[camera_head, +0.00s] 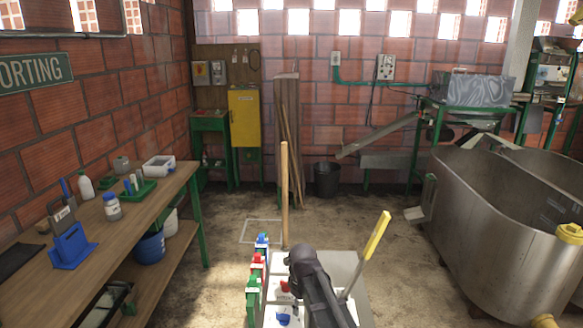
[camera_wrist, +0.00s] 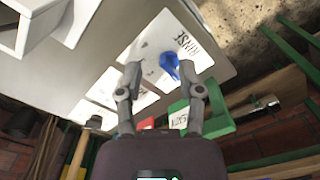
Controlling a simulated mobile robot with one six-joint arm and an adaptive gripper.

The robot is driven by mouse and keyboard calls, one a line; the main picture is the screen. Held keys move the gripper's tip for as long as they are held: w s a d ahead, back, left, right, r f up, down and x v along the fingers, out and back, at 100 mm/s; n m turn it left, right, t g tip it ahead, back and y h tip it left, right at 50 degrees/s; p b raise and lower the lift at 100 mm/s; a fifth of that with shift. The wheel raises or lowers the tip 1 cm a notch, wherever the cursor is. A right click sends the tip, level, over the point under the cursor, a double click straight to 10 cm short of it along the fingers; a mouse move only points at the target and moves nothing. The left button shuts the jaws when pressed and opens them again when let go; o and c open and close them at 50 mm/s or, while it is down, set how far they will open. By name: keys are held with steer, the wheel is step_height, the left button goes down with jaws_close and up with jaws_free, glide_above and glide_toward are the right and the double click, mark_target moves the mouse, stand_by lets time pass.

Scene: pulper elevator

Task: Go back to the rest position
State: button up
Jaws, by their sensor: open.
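My gripper (camera_wrist: 160,70) is open in the wrist view, with its two fingers apart and nothing visibly held. It is above a light panel with white labelled cards. A blue piece (camera_wrist: 170,66) lies on a card lettered like "RINSE" (camera_wrist: 200,62), appearing between and beyond the fingertips. A green holder (camera_wrist: 208,112) is close by the right finger in the picture. A bit of red (camera_wrist: 147,123) shows between the fingers. In the head view my dark arm reaches over the white-topped cart (camera_head: 345,262), and my fingers cannot be made out there.
Blue (camera_head: 262,243), red (camera_head: 257,262) and green (camera_head: 252,290) holders line the cart's left edge. A wooden pole (camera_head: 285,190) and a yellow-handled tool (camera_head: 377,238) stand up around it. A workbench (camera_head: 150,215) is left, a steel tank (camera_head: 490,235) right. Floor beyond is partly clear.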

steer(key=s+d+f+m+b, duration=0.4)
steer(key=s+d+m, duration=0.1)
steer(key=s+d, duration=0.15)
steer(key=s+d+f+m+b, duration=0.4)
steer(key=s+d, duration=0.1)
steer(key=d, duration=0.3)
step_height(320, 180, up, 14)
steer(key=p, duration=1.4)
steer(key=shift+w+a+f, duration=0.15)
steer(key=shift+w+f, duration=0.05)
steer(key=shift+w, duration=0.1)
